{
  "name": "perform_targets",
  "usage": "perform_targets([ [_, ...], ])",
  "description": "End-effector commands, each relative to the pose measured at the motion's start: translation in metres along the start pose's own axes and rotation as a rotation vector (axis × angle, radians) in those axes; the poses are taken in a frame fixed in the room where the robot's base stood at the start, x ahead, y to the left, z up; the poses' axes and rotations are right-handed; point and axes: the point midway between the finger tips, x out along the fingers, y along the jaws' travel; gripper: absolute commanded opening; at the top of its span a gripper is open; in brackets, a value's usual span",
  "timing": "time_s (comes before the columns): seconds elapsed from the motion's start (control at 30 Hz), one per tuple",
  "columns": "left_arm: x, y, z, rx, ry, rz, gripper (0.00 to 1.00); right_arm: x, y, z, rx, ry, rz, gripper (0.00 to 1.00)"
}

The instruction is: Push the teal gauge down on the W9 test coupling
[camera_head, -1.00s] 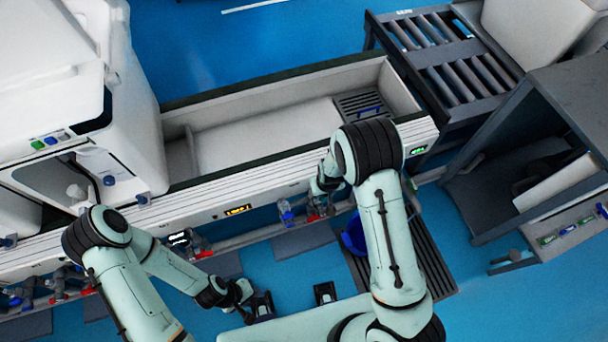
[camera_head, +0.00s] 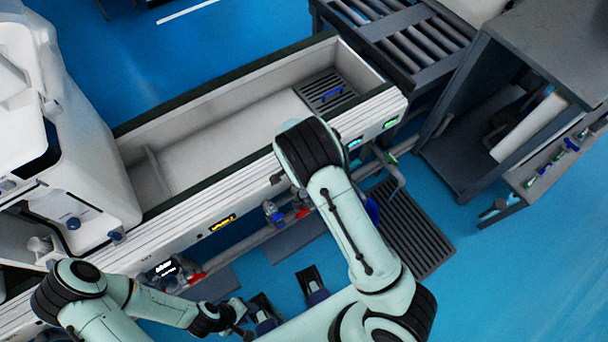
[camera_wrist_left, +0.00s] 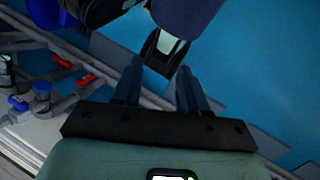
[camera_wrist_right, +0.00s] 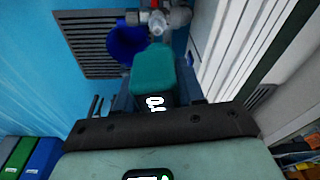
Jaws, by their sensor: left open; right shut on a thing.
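The teal gauge (camera_wrist_right: 153,70), with a white-digit display, is between the fingers of my right gripper (camera_wrist_right: 165,90), which is shut on it. A silver pipe fitting (camera_wrist_right: 158,20) with a red part shows just beyond the gauge; I cannot tell whether they touch, nor read a W9 label. In the head view, my right arm (camera_head: 345,215) hides the right gripper and gauge. My left gripper (camera_head: 238,318) is low in the head view, open and empty; its spread fingers show in the left wrist view (camera_wrist_left: 160,88).
A long white trough (camera_head: 215,125) runs behind the pipework. A blue bucket (camera_wrist_right: 124,42) stands by a floor grate (camera_head: 415,235). Valves with red and blue parts (camera_head: 272,212) line the trough's front. A grey shelf unit (camera_head: 470,150) is at right.

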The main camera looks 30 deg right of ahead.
Motion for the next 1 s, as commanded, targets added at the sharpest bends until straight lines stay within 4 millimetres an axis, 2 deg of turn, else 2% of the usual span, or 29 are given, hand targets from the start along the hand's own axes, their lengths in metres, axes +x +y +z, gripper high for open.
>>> perform_targets([
  [0.23, 0.018, -0.007, 0.000, -0.002, -0.005, -0.002, 0.43, 0.021, 0.000, 0.003, -0.002, 0.000, 0.000, 0.05],
  [0.6, 0.038, -0.010, -0.014, 0.001, 0.035, 0.006, 0.43, 0.055, 0.000, 0.008, -0.003, 0.000, 0.000, 0.05],
  [1.0, 0.040, -0.009, -0.016, 0.003, 0.043, 0.009, 0.43, 0.059, 0.000, 0.009, -0.003, 0.000, -0.001, 0.05],
])
